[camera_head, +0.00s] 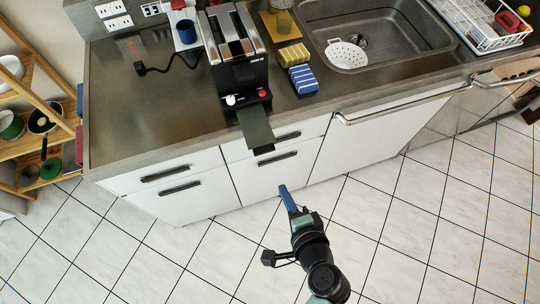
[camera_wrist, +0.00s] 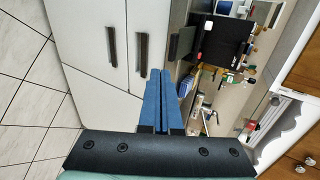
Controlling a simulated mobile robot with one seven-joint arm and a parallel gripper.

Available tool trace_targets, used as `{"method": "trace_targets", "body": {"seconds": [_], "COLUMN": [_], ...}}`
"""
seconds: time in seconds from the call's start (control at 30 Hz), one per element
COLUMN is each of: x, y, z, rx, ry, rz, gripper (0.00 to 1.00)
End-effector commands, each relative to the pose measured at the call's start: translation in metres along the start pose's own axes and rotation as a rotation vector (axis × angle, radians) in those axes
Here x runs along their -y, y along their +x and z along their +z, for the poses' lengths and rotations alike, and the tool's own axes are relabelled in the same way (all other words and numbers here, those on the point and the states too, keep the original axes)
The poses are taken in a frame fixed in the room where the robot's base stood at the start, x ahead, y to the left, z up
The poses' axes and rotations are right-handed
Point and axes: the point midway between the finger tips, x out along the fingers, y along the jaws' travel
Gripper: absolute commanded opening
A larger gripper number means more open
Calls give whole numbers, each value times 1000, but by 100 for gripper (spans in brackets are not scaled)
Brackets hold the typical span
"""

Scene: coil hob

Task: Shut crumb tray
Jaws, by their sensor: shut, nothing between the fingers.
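The toaster (camera_head: 241,76) is black and silver and stands near the counter's front edge in the head view. Its crumb tray (camera_head: 256,128) is a flat dark plate sticking out of the front, past the counter edge and above the drawers. In the wrist view, the tray (camera_wrist: 183,43) shows beside the black toaster front (camera_wrist: 221,39). My gripper (camera_head: 284,190) has blue fingers, pressed together and empty. In the head view it is over the floor in front of the cabinets, below and right of the tray, apart from it. Its fingertips (camera_wrist: 160,73) also show in the wrist view.
Drawer handles (camera_head: 277,158) jut from the white cabinet fronts below the tray. A long bar handle (camera_head: 405,106) runs to the right. Sponges (camera_head: 302,78) lie right of the toaster, and a blue mug (camera_head: 186,32) stands left. The tiled floor is free.

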Motion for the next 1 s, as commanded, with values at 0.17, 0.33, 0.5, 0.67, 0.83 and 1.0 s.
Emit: {"method": "trace_targets", "body": {"seconds": [0.17,0.33,0.5,0.67,0.83,1.0], "x": [3,2,8,17,21,21], "y": [33,63,88,105,114,117], "z": [0,0,0,0,0,0], "rx": [3,3,3,1,1,0], "ry": [-3,-3,-5,-4,-3,-3], "rz": [-2,-1,-2,-1,0,-1], "gripper": [0,0,0,0,0,0]}}
